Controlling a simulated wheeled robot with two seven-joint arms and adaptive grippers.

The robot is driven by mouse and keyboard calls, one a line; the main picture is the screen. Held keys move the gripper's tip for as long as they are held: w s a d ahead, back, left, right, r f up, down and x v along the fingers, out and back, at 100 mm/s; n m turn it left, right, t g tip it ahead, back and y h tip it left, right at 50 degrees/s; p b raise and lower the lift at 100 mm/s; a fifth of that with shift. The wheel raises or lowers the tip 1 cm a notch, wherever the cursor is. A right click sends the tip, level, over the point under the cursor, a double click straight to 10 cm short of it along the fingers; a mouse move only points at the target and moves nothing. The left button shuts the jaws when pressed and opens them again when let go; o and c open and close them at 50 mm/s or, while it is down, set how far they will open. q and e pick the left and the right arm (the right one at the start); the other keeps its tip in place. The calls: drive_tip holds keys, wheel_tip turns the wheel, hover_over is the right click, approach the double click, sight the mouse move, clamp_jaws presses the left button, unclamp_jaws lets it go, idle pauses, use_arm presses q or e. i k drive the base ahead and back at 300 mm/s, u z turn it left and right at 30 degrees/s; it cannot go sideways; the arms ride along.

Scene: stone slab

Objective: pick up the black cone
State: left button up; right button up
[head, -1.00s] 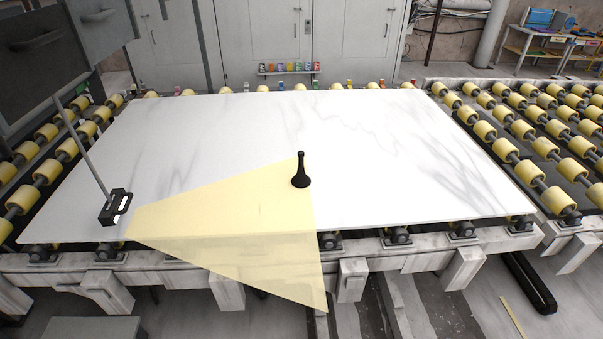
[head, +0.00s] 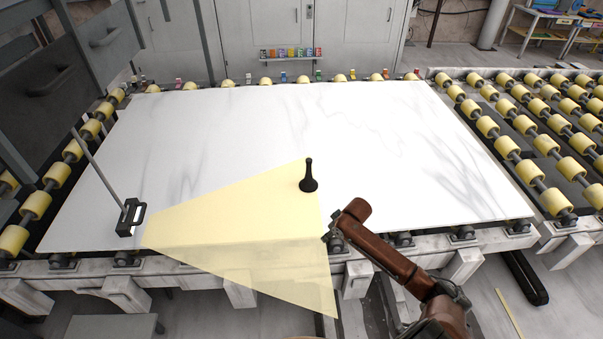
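The black cone (head: 308,178) stands upright on the white marbled stone slab (head: 400,130), with a wide round base and a narrow neck. It is at the far right corner of a pale yellow translucent area (head: 240,225). My reddish-brown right arm reaches in from the bottom right, over the slab's front edge. A small dark part at its end, my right gripper (head: 333,238), is mostly hidden by the arm. It is in front of the cone and apart from it; its fingers cannot be made out. My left gripper is not in view.
A black handle-like block (head: 131,217) with a thin grey rod stands at the slab's front left. Yellow rollers (head: 487,125) run along the right. Small coloured cans (head: 290,53) sit on a shelf behind. The slab around the cone is clear.

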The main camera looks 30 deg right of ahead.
sight(308, 185)
drive_tip(key=i, duration=0.8)
drive_tip(key=z, duration=0.75)
drive_tip(key=i, duration=0.9)
drive_tip(key=u, duration=0.45)
